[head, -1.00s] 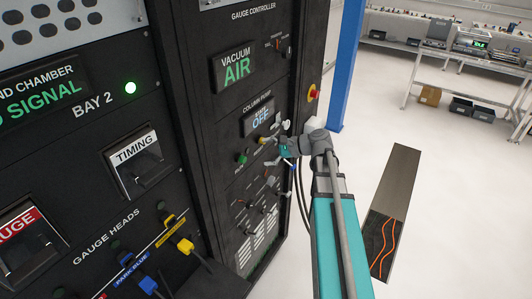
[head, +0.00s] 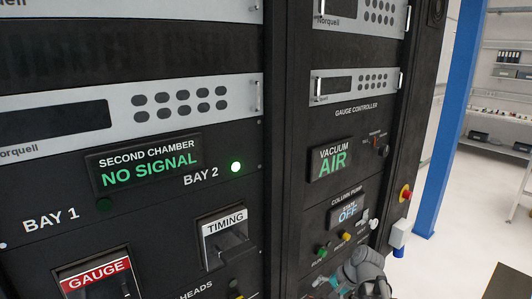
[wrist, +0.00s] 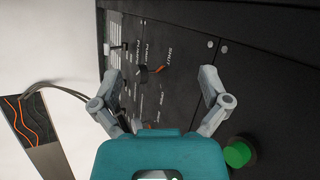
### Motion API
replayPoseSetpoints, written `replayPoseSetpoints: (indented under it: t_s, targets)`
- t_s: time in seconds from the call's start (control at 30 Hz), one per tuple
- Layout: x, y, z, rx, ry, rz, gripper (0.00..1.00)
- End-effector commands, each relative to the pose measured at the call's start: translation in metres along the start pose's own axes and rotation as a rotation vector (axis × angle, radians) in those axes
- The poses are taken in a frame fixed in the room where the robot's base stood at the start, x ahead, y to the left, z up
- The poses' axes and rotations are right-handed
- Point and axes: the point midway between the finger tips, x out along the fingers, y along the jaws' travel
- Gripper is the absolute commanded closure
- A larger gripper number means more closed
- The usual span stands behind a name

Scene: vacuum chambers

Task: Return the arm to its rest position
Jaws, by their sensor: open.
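My gripper (wrist: 161,76) is open and empty in the wrist view. Its two grey fingers are spread apart in front of the black rack panel (wrist: 265,80). A green button (wrist: 239,152) lies beside the right finger. In the head view my grey wrist joints show at the bottom edge, just below the column pump controls. The fingers cannot be made out there, and most of my arm is out of frame.
The rack carries a VACUUM AIR display (head: 331,160) and a column pump OFF display (head: 347,213). A red knob (head: 405,194) is on its right side. A blue post (head: 449,120) stands to the right. Open pale floor (head: 465,225) lies beyond.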

Motion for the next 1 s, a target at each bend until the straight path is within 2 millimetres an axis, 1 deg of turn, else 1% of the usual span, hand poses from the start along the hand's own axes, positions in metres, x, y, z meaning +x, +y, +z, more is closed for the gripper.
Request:
replayPoseSetpoints:
  t_s: [0.03, 0.2, 0.4, 0.6, 0.9, 0.97, 1.0]
  targets:
    - [0.008, 0.006, 0.011, -0.068, 0.005, 0.062, 0.04]
    - [0.023, 0.026, 0.033, -0.297, 0.018, 0.274, 0.04]
    - [0.027, 0.043, 0.049, -0.511, 0.015, 0.475, 0.04]
    - [0.026, 0.05, 0.054, -0.603, 0.009, 0.568, 0.04]
    - [0.026, 0.051, 0.054, -0.612, 0.008, 0.578, 0.04]
    - [0.026, 0.051, 0.054, -0.612, 0.008, 0.578, 0.15]
    - [0.026, 0.051, 0.054, -0.611, 0.008, 0.577, 0.23]
